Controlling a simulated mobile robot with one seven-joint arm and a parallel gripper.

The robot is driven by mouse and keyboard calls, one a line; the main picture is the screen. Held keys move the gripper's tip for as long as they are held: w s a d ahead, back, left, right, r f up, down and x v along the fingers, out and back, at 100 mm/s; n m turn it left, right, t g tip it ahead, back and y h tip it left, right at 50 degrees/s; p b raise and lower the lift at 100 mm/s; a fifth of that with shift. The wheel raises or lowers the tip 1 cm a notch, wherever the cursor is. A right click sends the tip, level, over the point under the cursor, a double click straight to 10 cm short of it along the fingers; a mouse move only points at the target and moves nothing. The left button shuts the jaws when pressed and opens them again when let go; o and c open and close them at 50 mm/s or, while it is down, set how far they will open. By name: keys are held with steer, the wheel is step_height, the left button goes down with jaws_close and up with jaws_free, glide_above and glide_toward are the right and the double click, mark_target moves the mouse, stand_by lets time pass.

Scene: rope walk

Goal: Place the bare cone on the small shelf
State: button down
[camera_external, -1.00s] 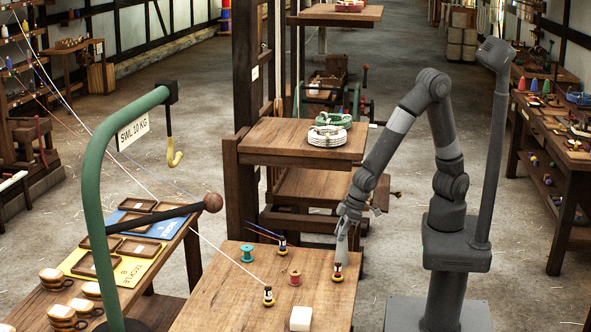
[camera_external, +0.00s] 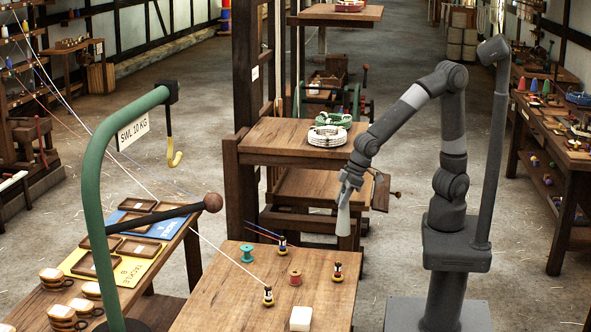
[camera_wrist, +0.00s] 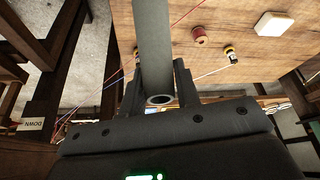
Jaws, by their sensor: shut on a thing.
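The bare cone (camera_external: 343,218) is plain grey and slim. My gripper (camera_external: 350,186) is shut on its upper part and holds it nearly upright, wide end down, in the air near the right back corner of the front table (camera_external: 230,300). In the wrist view the cone (camera_wrist: 152,45) runs up between the fingers of my gripper (camera_wrist: 158,88). I cannot tell which board is the small shelf. An upper board (camera_external: 265,140) bears coiled rope, and a lower board (camera_external: 310,187) behind my gripper looks mostly bare.
Threads run from some bobbins. A dark wooden post (camera_external: 243,60) stands beside the boards. A green hook stand (camera_external: 95,200) is at left.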

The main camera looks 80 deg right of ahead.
step_height(320, 180, up, 42)
steer(key=w+d+m+h, duration=0.1)
steer(key=w+d+m, duration=0.1)
steer(key=w+d, duration=0.65)
steer(key=w+d+m+h, duration=0.1)
steer(key=w+d+m, duration=0.25)
steer(key=d, duration=0.95)
steer(key=w+d+f+m+h, duration=0.1)
steer(key=w+d+m, duration=0.15)
steer(key=d, duration=1.95)
steer(key=w+a+f, duration=0.3)
steer(key=a+f, duration=0.1)
steer(key=f, duration=0.3)
steer(key=w+a+f, duration=0.3)
steer(key=a+f, duration=0.2)
steer(key=f, duration=0.3)
steer(key=shift+w+a+f+m, duration=0.15)
steer(key=shift+w+a+m, duration=0.05)
steer(key=shift+m, duration=0.1)
steer(key=shift+f, duration=0.1)
